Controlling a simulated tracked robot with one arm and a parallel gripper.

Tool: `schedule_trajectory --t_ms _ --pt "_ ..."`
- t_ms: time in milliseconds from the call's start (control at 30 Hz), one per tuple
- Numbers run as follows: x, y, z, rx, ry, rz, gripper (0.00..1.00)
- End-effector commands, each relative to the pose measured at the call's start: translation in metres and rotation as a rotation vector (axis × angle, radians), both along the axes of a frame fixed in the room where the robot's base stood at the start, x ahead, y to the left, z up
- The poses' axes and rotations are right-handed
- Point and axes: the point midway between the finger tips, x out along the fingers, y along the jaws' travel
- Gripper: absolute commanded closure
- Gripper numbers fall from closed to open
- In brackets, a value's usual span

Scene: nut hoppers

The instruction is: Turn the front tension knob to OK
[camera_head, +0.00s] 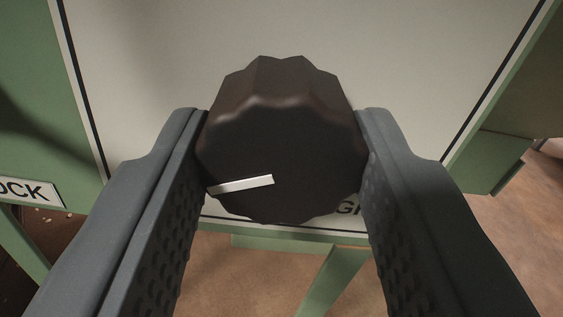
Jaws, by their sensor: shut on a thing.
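The tension knob (282,130) is dark brown to black with a scalloped rim, in the middle of the head view. A white pointer line (240,184) on its face runs from near the centre to the left and slightly down. My gripper (284,150) is shut on the knob, with one grey textured finger against each side. The knob sits in front of a pale panel (330,30) with a black border. Part of a label (348,208) shows at the knob's lower right, mostly hidden; an OK mark is not visible.
Green framework surrounds the panel, with a green leg (335,280) below it. A white sign ending in "OCK" (28,190) is at the left edge. Brown floor (240,285) shows below, and a green bracket (490,160) stands at the right.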

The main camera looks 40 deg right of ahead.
Motion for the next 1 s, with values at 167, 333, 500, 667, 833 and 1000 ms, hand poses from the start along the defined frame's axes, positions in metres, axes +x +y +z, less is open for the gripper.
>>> schedule_trajectory --t_ms 167,333,500,667,833,1000 --pt "-0.0008 -0.0019 0.0001 0.102 -0.072 -0.004 0.84" --pt "-0.0011 -0.0022 -0.0006 0.228 -0.164 -0.004 0.84" --pt "-0.0013 -0.0026 -0.0014 0.359 -0.258 -0.005 0.84" --pt "-0.0016 -0.0032 -0.0020 0.483 -0.348 -0.006 0.84" --pt "-0.0018 -0.0038 -0.0027 0.613 -0.441 -0.007 0.84" --pt "-0.0020 -0.0044 -0.0033 0.743 -0.537 -0.009 0.84"
